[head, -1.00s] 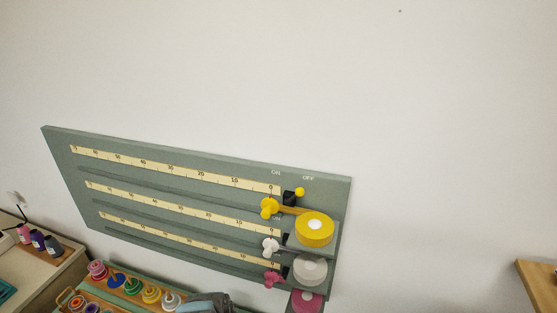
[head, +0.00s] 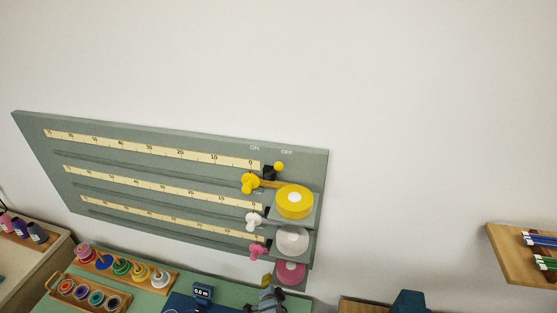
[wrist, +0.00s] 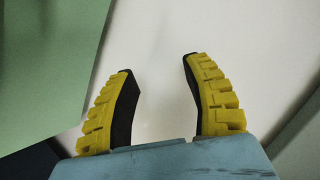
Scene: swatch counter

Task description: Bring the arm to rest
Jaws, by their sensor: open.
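My gripper (wrist: 158,68) is open in the wrist view, with its two yellow-and-black fingers apart and nothing between them. Beyond the fingers is a plain pale surface, with a green surface (wrist: 45,70) at the left. In the head view, a grey-blue part of my arm with a small yellow piece shows at the bottom edge, below the pink roll (head: 290,272). The fingers cannot be made out clearly there.
A green wall board (head: 140,142) carries scales, a yellow roll (head: 295,203), a white roll (head: 292,240) and knobs. Below are a rack of spools (head: 122,267) and a small display (head: 203,292). A wooden shelf (head: 505,255) is at the right; the upper wall is clear.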

